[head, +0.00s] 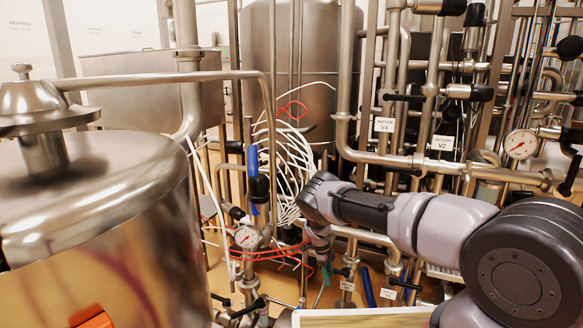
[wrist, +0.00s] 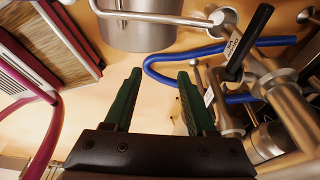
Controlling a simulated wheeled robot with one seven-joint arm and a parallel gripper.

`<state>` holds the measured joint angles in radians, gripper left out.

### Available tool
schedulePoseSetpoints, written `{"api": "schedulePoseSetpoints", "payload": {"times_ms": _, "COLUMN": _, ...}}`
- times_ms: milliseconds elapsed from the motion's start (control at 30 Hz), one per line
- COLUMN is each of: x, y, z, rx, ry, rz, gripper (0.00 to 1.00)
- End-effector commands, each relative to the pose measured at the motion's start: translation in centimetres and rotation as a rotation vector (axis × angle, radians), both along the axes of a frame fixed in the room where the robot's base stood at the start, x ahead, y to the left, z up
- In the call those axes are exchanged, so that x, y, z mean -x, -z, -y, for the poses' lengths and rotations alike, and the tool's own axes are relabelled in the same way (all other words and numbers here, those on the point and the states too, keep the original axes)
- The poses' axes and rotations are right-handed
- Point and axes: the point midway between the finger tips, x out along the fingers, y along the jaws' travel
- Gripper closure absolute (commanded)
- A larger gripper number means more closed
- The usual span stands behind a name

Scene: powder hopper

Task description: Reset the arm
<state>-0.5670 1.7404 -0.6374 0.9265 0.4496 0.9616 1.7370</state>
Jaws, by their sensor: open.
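My arm (head: 400,220) reaches in from the right in the head view, bent at a large dark joint. Its far end points down among the pipes. My gripper is hard to make out in the head view, where its fingers are small among the pipes. In the wrist view my gripper (wrist: 157,95) shows two dark green fingers set well apart.
A large steel hopper vessel (head: 90,200) stands at the left. Steel pipes with labelled valves and a gauge (head: 520,144) crowd the right. A second gauge (head: 247,237) is near the middle. In the wrist view, a black-handled valve (wrist: 249,42) and blue hose (wrist: 160,74) lie close to the fingers.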

Motion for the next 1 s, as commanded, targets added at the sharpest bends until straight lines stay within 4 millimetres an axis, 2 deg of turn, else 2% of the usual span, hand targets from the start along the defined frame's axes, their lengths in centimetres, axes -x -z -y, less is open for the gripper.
{"api": "schedulePoseSetpoints", "payload": {"times_ms": 33, "x": -0.7, "y": -1.0, "z": 0.0, "rx": -0.006, "ry": 0.001, "rz": 0.008, "gripper": 0.44}}
{"api": "schedulePoseSetpoints", "payload": {"times_ms": 267, "x": -2.0, "y": -3.9, "z": 0.1, "rx": -0.029, "ry": -0.013, "rz": 0.016, "gripper": 0.44}}
{"api": "schedulePoseSetpoints", "payload": {"times_ms": 367, "x": -2.8, "y": -5.8, "z": 0.2, "rx": -0.044, "ry": -0.02, "rz": 0.023, "gripper": 0.44}}
{"api": "schedulePoseSetpoints", "payload": {"times_ms": 567, "x": -4.6, "y": -11.1, "z": 0.6, "rx": -0.085, "ry": -0.045, "rz": 0.039, "gripper": 0.44}}
{"api": "schedulePoseSetpoints", "payload": {"times_ms": 667, "x": -5.6, "y": -14.7, "z": 0.9, "rx": -0.115, "ry": -0.063, "rz": 0.053, "gripper": 0.44}}
{"api": "schedulePoseSetpoints", "payload": {"times_ms": 767, "x": -6.5, "y": -19.5, "z": 1.4, "rx": -0.152, "ry": -0.094, "rz": 0.071, "gripper": 0.44}}
{"api": "schedulePoseSetpoints", "payload": {"times_ms": 867, "x": -7.0, "y": -25.3, "z": 2.1, "rx": -0.198, "ry": -0.139, "rz": 0.094, "gripper": 0.44}}
{"api": "schedulePoseSetpoints", "payload": {"times_ms": 1000, "x": -6.7, "y": -33.3, "z": 3.2, "rx": -0.258, "ry": -0.218, "rz": 0.13, "gripper": 0.44}}
